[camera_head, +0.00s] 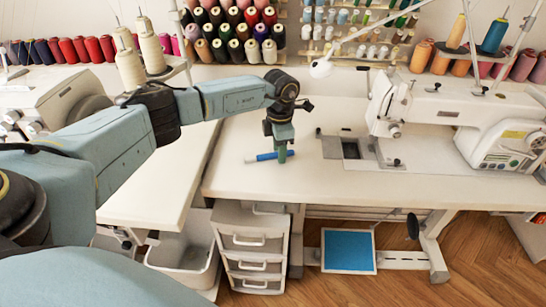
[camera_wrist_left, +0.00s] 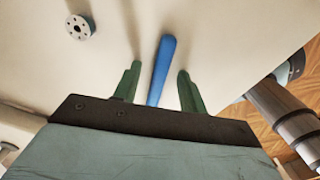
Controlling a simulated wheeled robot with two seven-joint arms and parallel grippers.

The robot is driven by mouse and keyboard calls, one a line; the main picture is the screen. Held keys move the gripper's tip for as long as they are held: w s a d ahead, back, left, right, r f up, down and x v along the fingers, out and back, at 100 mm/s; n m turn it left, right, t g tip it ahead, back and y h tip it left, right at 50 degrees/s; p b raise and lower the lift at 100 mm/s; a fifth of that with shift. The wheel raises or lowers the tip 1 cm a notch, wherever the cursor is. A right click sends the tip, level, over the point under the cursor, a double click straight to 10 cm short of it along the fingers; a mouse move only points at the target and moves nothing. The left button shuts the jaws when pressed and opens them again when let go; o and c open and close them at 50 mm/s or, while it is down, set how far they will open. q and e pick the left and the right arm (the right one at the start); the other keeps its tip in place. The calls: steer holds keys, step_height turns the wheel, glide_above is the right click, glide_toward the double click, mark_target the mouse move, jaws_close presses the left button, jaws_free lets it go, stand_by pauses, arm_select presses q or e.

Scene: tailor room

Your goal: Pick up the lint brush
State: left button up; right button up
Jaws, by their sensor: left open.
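The lint brush (camera_head: 262,157) lies on the white sewing table, left of the sewing machine. Its blue part points right and a pale end points left. My left gripper (camera_head: 283,153) is directly over the blue part, pointing down. In the left wrist view the blue part (camera_wrist_left: 161,68) runs between the two green fingers of my left gripper (camera_wrist_left: 159,83), with a gap on each side. The fingers are open. The pale end is hidden in the wrist view. My right gripper is not in view.
A white sewing machine (camera_head: 440,115) stands on the table to the right. Thread spools (camera_head: 235,50) line the back. The table's front edge (camera_head: 370,199) is close to the brush.

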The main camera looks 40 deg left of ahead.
arm_select(q)
steer(key=shift+c, duration=0.4)
jaws_close()
